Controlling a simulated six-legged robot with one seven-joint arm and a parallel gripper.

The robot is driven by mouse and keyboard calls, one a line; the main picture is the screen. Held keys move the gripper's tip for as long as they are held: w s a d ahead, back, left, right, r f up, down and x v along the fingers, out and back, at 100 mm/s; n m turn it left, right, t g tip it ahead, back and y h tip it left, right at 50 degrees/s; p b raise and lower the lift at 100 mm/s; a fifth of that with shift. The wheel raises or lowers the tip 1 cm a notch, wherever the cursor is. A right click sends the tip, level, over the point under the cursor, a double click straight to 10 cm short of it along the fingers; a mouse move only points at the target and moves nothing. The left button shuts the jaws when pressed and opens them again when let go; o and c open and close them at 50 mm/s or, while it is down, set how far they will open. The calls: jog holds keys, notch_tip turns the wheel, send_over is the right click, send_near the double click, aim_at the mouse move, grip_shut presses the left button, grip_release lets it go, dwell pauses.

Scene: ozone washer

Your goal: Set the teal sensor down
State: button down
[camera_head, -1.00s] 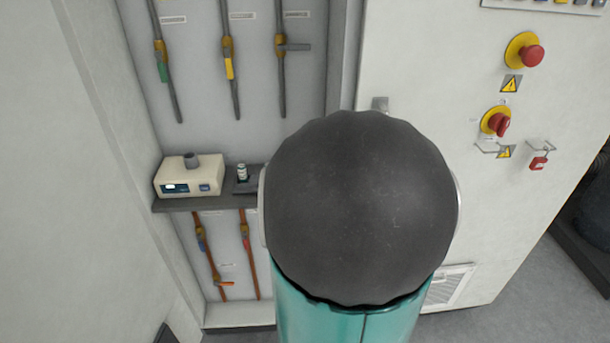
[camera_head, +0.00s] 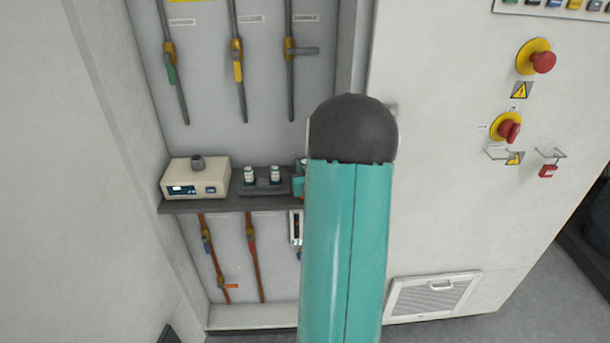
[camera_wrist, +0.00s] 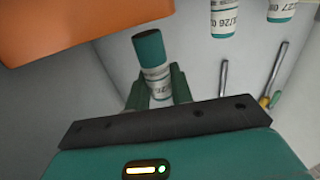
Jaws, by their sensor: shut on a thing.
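The teal sensor (camera_wrist: 150,50) is a small cylinder with a teal end and a white printed label, seen in the wrist view. My gripper (camera_wrist: 159,85) is shut on it, with one dark teal finger on each side of the label. The sensor stands slightly tilted in the picture, and no surface is seen touching it. In the head view my arm hides most of the gripper; a teal piece of it (camera_head: 299,187) shows at the right end of the shelf. The held sensor cannot be made out there.
A grey shelf (camera_head: 240,203) carries a cream meter box (camera_head: 195,182) and a dark holder (camera_head: 264,188) with two white labelled vials (camera_head: 250,176). Valved pipes (camera_head: 238,70) line the recess above. A white cabinet (camera_head: 450,200) stands right. An orange surface (camera_wrist: 75,25) is close in the wrist view.

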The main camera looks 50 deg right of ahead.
jog(key=shift+w+d+f, duration=0.15)
jog(key=shift+d+f, duration=0.2)
jog(key=shift+f, duration=0.2)
notch_tip(320, 180, down, 3)
jog(key=shift+r, duration=0.2)
jog(key=shift+a+f, duration=0.1)
jog(key=shift+f, duration=0.25)
